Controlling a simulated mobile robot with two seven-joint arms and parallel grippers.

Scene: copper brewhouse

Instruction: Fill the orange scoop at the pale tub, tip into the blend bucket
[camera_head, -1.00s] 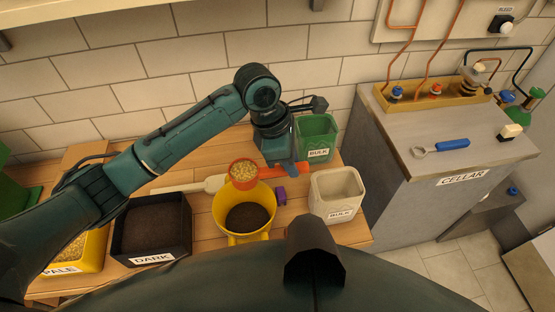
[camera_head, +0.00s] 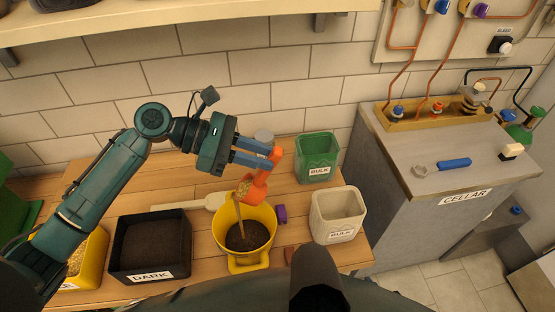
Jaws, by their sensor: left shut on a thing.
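My left gripper (camera_head: 266,155) is shut on the handle of the orange scoop (camera_head: 258,189), above the far rim of the blend bucket. The scoop is tipped steeply, and a stream of pale grain (camera_head: 239,215) falls from its lip into the bucket. The blend bucket (camera_head: 230,243) is yellow and stands upright on the wooden table, with dark grain inside. The pale tub (camera_head: 95,262) is yellow, at the lower left; my left arm hides part of it, and pale grain shows inside. My right gripper is not in view.
A black DARK tub (camera_head: 180,262) stands left of the bucket. White (camera_head: 334,229) and green (camera_head: 318,172) BULK bins stand to its right. A metal CELLAR cabinet (camera_head: 410,185) is farther right.

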